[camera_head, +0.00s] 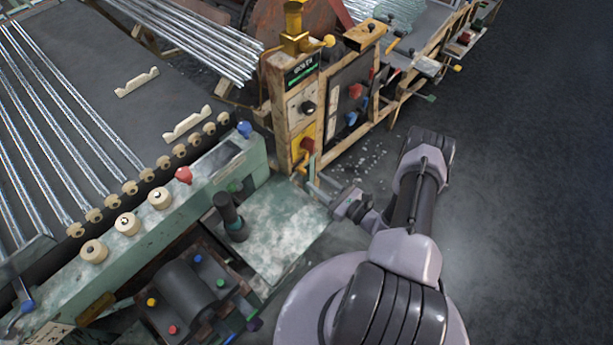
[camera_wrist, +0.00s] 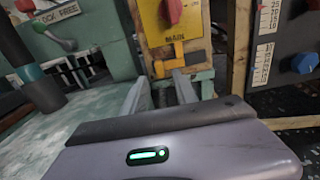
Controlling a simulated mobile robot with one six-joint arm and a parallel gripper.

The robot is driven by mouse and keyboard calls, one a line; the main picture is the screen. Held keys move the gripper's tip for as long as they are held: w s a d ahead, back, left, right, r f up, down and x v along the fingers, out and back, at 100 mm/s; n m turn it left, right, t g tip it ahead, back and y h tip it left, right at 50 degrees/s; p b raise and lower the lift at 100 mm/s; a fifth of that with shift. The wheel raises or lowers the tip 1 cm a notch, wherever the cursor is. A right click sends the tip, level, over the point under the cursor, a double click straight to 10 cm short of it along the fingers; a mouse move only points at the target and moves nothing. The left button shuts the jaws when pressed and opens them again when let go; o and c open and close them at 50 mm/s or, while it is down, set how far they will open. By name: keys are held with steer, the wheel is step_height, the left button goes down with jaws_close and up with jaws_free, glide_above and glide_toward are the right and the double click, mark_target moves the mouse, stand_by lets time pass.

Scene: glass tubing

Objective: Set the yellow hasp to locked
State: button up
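The yellow hasp (camera_wrist: 170,60) is a small orange-yellow piece below a yellow panel marked MAIN (camera_wrist: 152,22), in the wrist view. A dark plate (camera_wrist: 195,58) sits just right of it. The panel carries a red knob (camera_wrist: 172,11). In the head view the yellow panel (camera_head: 297,148) is low on the wooden post; the hasp is too small to make out there. My gripper (camera_head: 312,174) is in front of the post's foot. In the wrist view my gripper (camera_wrist: 161,76) has its two fingers apart, with the hasp ahead between and above their tips. I cannot tell whether they touch it.
A green bench (camera_head: 285,225) with a dark upright cylinder (camera_head: 231,217) is left of my gripper. A panel with a blue knob (camera_wrist: 304,63) and a ruled scale (camera_wrist: 263,62) stands to the right, by a wooden upright. The floor (camera_head: 530,200) on the right is clear.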

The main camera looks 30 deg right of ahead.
mark_target(306, 174)
steer(key=x, duration=0.5)
steer(key=shift+a+b, duration=0.1)
steer(key=shift+b, duration=0.25)
jaws_close()
stand_by(1.0)
